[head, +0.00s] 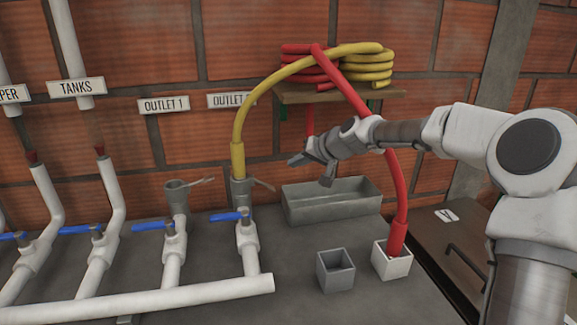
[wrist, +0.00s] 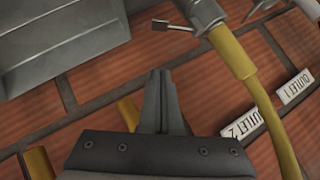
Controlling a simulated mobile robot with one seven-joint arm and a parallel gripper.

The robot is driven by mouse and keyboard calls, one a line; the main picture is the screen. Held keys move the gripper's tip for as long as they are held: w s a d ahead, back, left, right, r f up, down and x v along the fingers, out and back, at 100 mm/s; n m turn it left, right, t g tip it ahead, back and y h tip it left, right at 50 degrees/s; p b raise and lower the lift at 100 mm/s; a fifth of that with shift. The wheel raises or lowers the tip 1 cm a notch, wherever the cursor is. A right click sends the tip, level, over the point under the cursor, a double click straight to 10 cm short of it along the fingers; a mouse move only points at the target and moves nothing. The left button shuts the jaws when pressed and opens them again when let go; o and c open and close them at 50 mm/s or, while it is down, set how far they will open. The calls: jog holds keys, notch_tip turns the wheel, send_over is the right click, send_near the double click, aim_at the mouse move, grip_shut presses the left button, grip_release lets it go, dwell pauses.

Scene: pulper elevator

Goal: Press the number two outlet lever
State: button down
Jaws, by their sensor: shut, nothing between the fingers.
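The "OUTLET 2" sign (head: 230,100) hangs on the wall behind a yellow hose (head: 238,150). The hose ends in a grey coupling (head: 240,192) with a small grey lever (head: 263,184) sticking out to the right. Below it, the pipe has a blue valve handle (head: 230,217) pointing left. My gripper (head: 292,160) is shut and empty, right of the coupling, apart from it and higher than the lever. In the wrist view my gripper (wrist: 160,74) shows shut fingers, with the small grey lever (wrist: 172,25) and the yellow hose (wrist: 238,65) beyond them.
The outlet 1 coupling (head: 177,196) stands open to the left. A grey trough (head: 335,203) lies below my gripper. A shelf (head: 330,96) with coiled hoses is above. A red hose (head: 385,140) runs down behind my arm into a white square socket (head: 392,262), beside a grey one (head: 335,272).

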jog(key=shift+v, duration=2.45)
